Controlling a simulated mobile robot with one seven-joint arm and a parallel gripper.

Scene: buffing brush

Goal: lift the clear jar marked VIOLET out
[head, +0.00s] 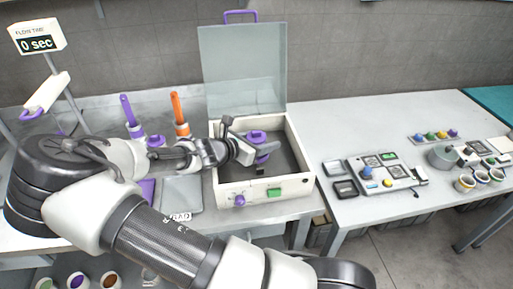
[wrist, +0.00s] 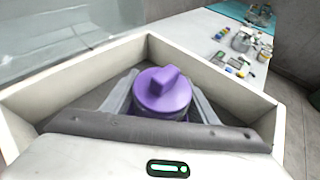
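The jar with the violet lid (head: 257,136) stands inside an open white box (head: 302,160). In the wrist view its violet lid (wrist: 162,92), with a raised grip bar, is close ahead and appears upright. My gripper (head: 264,150) reaches into the box from the left. In the wrist view my gripper (wrist: 161,84) has one grey finger on each side of the jar, just beside the lid. Whether the fingers press on the jar cannot be seen. The jar's clear body and any VIOLET marking are mostly hidden by the lid and my gripper.
The box's clear lid (head: 243,70) stands raised at the back. Its front has a violet knob (head: 239,200) and a green button (head: 274,192). A violet-handled tool (head: 128,110) and an orange-handled one (head: 177,108) stand left of it. A device table (head: 325,125) is at right.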

